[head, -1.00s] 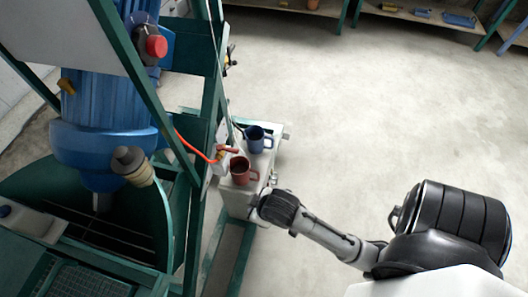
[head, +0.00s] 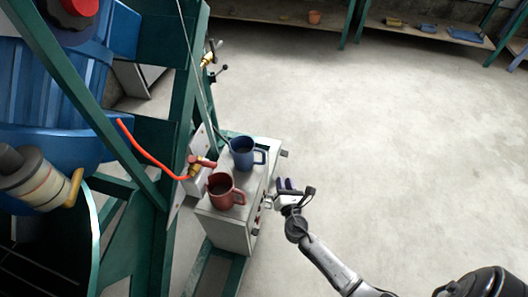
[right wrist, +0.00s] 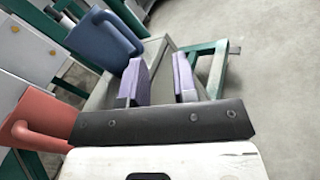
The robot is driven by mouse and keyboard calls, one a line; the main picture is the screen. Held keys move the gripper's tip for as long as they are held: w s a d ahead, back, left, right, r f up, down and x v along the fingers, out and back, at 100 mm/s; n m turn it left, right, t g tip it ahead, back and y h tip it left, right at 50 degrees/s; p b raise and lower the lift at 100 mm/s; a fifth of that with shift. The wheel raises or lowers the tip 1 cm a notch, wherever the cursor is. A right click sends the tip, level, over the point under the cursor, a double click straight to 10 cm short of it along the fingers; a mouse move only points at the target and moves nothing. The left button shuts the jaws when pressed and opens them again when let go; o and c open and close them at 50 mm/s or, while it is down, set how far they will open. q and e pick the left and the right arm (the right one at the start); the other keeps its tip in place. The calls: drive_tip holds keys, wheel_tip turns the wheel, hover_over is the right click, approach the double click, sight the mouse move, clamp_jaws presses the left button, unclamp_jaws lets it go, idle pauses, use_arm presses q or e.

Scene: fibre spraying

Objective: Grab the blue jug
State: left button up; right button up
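The blue jug (head: 243,153) stands upright on top of the grey box, its handle toward the right in the head view. It also shows at the upper left of the right wrist view (right wrist: 100,40). A red jug (head: 222,190) stands in front of it on the same box and shows at the left of the right wrist view (right wrist: 38,120). My right gripper (head: 285,184) is beside the box's right side, to the right of both jugs. Its two purple-padded fingers (right wrist: 162,78) are apart with nothing between them. My left gripper is not in view.
The grey box (head: 228,226) stands against a green frame (head: 178,150) with a blue machine (head: 60,85) at left. An orange hose (head: 145,155) runs to a brass fitting by the jugs. Open floor (head: 400,150) lies right; shelves (head: 425,30) stand far back.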

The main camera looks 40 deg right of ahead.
sight(265, 161)
drive_tip(key=shift+w+d+r+n+t+y+b, duration=0.15)
drive_tip(key=shift+w+d+n+y+b, duration=0.3)
drive_tip(key=shift+w+n, duration=1.25)
drive_tip(key=shift+w+d+f+n+t+y+b, duration=0.15)
drive_tip(key=shift+w+n+y+b, duration=0.4)
drive_tip(key=shift+w, duration=2.45)
drive_tip(key=shift+w+d+r+n+t+y+b, duration=0.2)
drive_tip(key=shift+w+n+b, duration=0.6)
drive_tip(key=shift+w, duration=1.55)
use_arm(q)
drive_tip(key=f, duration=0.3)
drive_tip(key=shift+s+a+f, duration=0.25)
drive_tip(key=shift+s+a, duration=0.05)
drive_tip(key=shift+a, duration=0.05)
use_arm(e)
drive_tip(key=shift+f, duration=0.1)
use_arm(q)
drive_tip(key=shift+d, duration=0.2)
use_arm(e)
clamp_jaws()
